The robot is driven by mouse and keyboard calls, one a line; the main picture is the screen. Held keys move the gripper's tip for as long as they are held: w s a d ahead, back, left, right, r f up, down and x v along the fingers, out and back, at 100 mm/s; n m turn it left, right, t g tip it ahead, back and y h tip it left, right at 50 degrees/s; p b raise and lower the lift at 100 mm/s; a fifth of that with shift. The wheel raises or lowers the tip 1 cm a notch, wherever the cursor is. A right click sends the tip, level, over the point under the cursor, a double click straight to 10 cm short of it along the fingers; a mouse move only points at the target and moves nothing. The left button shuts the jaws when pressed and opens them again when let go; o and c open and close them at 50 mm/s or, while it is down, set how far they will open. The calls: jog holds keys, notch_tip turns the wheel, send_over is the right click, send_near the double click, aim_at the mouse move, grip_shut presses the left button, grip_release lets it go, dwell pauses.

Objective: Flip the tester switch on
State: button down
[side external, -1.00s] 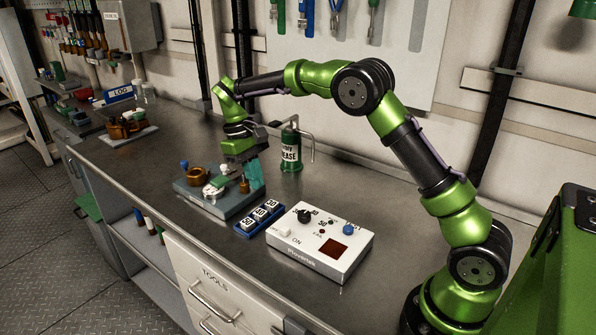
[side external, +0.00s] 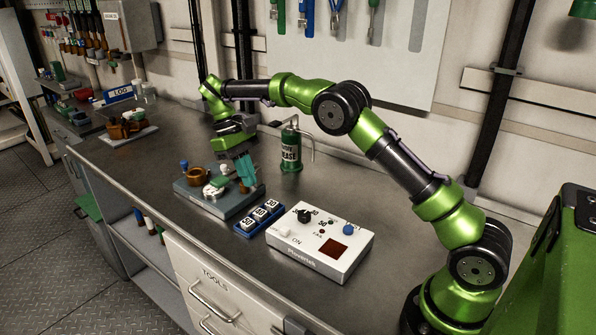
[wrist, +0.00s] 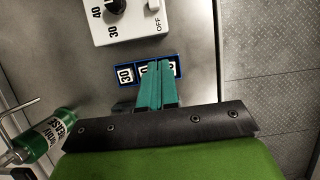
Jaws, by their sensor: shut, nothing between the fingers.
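The tester is a white box (side external: 318,256) on the bench, with a black knob (side external: 304,216), a blue button (side external: 348,229), a dark red window and a small white switch (side external: 284,232) near its left edge. In the wrist view the tester (wrist: 134,32) is at the top, and the switch (wrist: 153,5) beside the word OFF is partly cut off by the frame edge. My gripper (side external: 247,172) is above the grey fixture, left of the tester and apart from it. In the wrist view its teal fingers (wrist: 157,68) are together and empty, overlapping the blue tray.
A blue tray (side external: 243,233) of numbered blocks lies between the tester and the grey fixture (side external: 222,206). A green grease can (side external: 291,150) with a spout stands behind. The bench in front of the can and right of the tester is clear.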

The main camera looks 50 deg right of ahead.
aim_at(285, 229)
jog(key=x, duration=0.9)
jog(key=shift+s+f, duration=0.2)
jog(key=shift+s, duration=0.05)
jog(key=shift+s+r, duration=0.1)
jog(key=shift+s, duration=1.65)
jog(key=shift+s, duration=1.25)
